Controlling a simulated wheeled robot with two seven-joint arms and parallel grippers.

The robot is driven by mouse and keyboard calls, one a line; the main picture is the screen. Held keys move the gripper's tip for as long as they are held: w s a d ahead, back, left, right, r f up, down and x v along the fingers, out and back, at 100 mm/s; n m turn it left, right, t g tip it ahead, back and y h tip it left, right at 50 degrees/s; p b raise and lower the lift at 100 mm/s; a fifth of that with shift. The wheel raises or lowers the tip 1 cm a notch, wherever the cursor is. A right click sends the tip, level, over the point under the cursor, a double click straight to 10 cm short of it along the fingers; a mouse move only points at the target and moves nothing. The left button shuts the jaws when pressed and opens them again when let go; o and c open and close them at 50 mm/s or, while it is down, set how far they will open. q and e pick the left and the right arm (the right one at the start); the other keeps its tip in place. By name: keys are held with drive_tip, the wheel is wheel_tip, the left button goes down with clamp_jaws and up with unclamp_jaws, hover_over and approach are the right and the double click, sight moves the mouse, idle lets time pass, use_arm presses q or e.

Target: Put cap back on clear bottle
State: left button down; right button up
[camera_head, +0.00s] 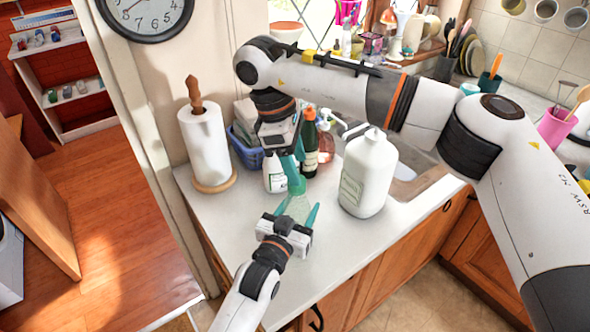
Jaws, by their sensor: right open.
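The clear bottle (298,208), pale green and see-through, is at the counter's front left, between the teal fingers of my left gripper (297,212). Those fingers appear shut on its sides. My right gripper (294,182) points down from above, open, with its teal fingers just over the top of the clear bottle. These fingers and the gripper body hide the bottle's mouth. I cannot make out the cap; it may be hidden at the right fingertips.
A large white jug (368,175) stands close on the right. A white bottle (274,173), a dark bottle with an orange top (309,140) and a blue basket (243,148) are behind. A paper towel roll (204,145) stands left. Bare counter (232,215) lies left of the clear bottle.

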drive_tip(key=shift+r, duration=0.6)
drive_tip(key=shift+c, duration=0.4)
